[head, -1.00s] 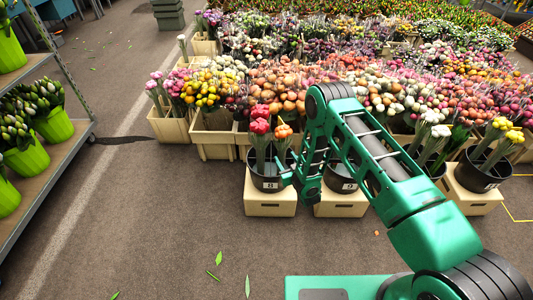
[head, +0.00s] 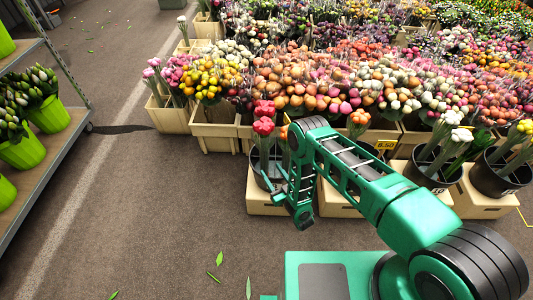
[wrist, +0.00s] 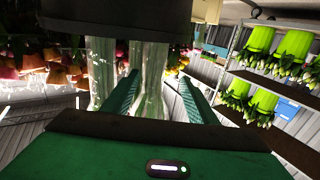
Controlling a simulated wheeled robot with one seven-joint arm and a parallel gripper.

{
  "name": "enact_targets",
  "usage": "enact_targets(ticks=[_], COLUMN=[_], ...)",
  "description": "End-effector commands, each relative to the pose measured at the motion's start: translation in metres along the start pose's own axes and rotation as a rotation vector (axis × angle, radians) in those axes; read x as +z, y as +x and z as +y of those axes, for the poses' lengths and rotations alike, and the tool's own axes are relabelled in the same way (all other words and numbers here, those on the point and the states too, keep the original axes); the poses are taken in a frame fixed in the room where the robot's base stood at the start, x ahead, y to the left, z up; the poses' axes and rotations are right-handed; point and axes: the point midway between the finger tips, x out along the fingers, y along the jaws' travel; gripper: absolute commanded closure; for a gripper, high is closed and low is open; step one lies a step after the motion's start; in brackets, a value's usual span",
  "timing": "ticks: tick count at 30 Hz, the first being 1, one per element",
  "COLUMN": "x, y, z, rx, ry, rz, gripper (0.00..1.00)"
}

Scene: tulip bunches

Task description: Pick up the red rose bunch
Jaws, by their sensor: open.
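The red rose bunch (head: 264,118) stands upright in a black bucket (head: 262,180) on a low crate, left of my arm. My gripper (wrist: 160,77) is open, low by the bucket in the head view, where my arm hides part of the bucket. The wrist view is upside down. Sleeved stems (wrist: 150,85) show between the two green fingers, with the dark bucket (wrist: 115,30) above them in the picture. A second group of stems (wrist: 103,75) is outside the left finger. The blooms of these stems are out of the wrist frame, so their colour cannot be told there.
An orange bloom (head: 284,132) is mostly hidden behind my arm. More black buckets (head: 428,174) on crates stand to the right, with dense flowers in wooden crates (head: 213,135) behind. A shelf (head: 55,140) with green pots is at far left.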

Motion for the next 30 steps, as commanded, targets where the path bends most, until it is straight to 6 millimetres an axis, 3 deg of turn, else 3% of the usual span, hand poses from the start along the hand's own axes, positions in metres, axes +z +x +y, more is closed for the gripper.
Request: enact_targets(ticks=[6,14,24,30], x=[-0.001,0.0,0.003,0.003], y=[0.031,0.048,0.09,0.097], z=[0.012,0.017,0.02,0.02], rx=[0.013,0.019,0.02,0.021], ry=[-0.003,-0.001,-0.002,-0.001], rz=[0.002,0.001,0.001,0.0], gripper=[0.47,0.47,0.47,0.47])
